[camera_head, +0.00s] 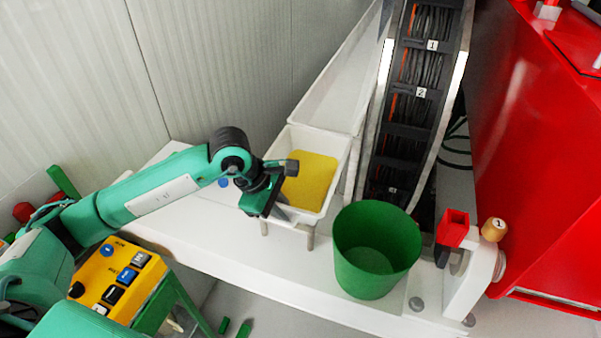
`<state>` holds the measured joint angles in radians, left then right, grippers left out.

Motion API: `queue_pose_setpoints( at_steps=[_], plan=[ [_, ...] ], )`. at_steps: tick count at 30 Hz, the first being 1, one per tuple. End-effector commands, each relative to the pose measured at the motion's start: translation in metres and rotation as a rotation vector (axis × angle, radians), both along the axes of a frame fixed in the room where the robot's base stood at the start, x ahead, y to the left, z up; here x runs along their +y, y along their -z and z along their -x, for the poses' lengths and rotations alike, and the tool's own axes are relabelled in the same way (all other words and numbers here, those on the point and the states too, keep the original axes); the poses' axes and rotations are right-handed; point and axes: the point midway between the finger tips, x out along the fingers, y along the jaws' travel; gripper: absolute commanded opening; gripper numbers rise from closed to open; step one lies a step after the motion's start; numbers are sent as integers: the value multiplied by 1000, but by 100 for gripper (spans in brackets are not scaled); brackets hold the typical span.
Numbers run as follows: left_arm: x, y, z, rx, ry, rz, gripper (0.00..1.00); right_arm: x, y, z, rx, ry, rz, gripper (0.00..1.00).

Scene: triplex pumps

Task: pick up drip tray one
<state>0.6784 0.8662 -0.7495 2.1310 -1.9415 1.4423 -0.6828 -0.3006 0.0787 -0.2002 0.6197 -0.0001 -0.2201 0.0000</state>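A white rectangular tray (337,147) with a yellow floor or filling (312,182) stands on short legs on the white ledge. A long, empty white trough (335,85) lies behind it, against the wall. I see no label telling which one is drip tray one. My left gripper (280,200) is at the near left side of the yellow-filled tray and covers part of its wall. I cannot tell whether its fingers touch the tray or what lies between them. My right gripper is not in view.
A green bucket (352,270) stands right of the tray, close to it. A cable rack (425,65) rises behind it. A white bracket with a red block (453,229) and a red machine (540,150) are at the right. A yellow button box (118,280) is at lower left.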

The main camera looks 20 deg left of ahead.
Motion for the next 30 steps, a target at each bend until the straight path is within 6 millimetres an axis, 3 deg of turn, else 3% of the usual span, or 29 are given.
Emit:
queue_pose_setpoints(
  at_steps=[9,12,30],
  plan=[
    [-2,5,-1,-1,0,-1,14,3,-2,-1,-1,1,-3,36],
    [-2,5,-1,-1,0,-1,0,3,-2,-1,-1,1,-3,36],
    [-2,0,-2,-5,0,0,0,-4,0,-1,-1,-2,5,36]
  ],
)
